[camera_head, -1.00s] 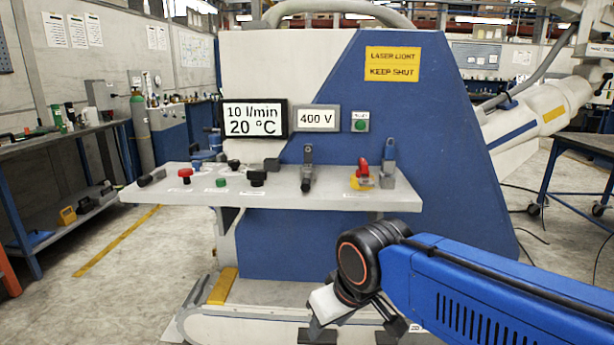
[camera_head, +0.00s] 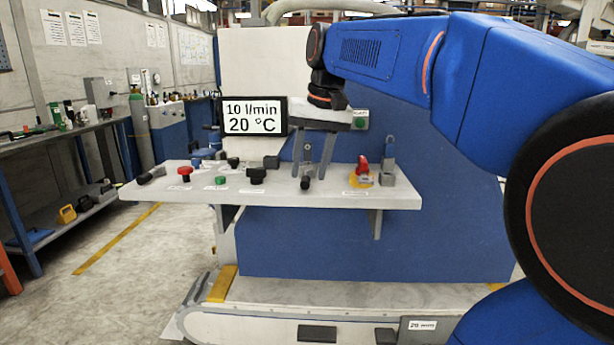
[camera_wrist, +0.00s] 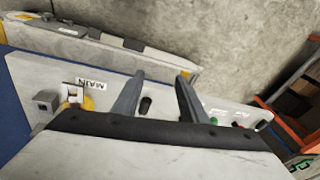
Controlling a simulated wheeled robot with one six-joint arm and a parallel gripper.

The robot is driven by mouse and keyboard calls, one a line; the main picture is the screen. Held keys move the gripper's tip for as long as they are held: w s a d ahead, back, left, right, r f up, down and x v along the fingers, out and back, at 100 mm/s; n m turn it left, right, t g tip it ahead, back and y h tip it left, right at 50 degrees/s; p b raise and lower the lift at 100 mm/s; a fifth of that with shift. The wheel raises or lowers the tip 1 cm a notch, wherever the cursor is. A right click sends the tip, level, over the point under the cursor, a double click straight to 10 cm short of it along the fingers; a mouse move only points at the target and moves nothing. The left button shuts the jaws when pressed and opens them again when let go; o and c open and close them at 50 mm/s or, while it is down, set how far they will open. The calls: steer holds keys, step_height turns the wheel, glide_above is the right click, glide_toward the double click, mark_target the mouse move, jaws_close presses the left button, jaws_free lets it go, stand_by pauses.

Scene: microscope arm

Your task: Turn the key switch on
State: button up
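The control shelf (camera_head: 345,200) carries several switches and knobs. My gripper (camera_head: 309,177) points down over the middle of the shelf, its two grey fingers apart. In the head view, a grey upright part and a black knob (camera_head: 305,184) show between or just behind the fingers. In the wrist view the black knob (camera_wrist: 146,106) shows between the fingers of my gripper (camera_wrist: 161,74); I see no clear contact. A red handle on a yellow base (camera_head: 361,174), labelled MAIN in the wrist view (camera_wrist: 73,98), is to the right. I cannot tell for certain which part is the key switch.
Left are a black knob (camera_head: 257,176), green knob (camera_head: 221,181) and red knob (camera_head: 185,173). A display (camera_head: 254,117) is behind.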

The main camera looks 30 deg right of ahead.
mark_target(306, 179)
steer(key=w+d+r+m+g+y, duration=0.1)
steer(key=w+d+r+m, duration=0.1)
steer(key=w+d+r, duration=0.75)
steer(key=a+f, duration=0.1)
steer(key=f, duration=0.4)
steer(key=w+a+f, duration=0.1)
steer(key=f, duration=0.5)
steer(key=w+a+f, duration=0.1)
steer(key=f, duration=0.4)
steer(key=shift+w+a+f, duration=0.15)
steer(key=shift+f, duration=0.25)
jaws_close()
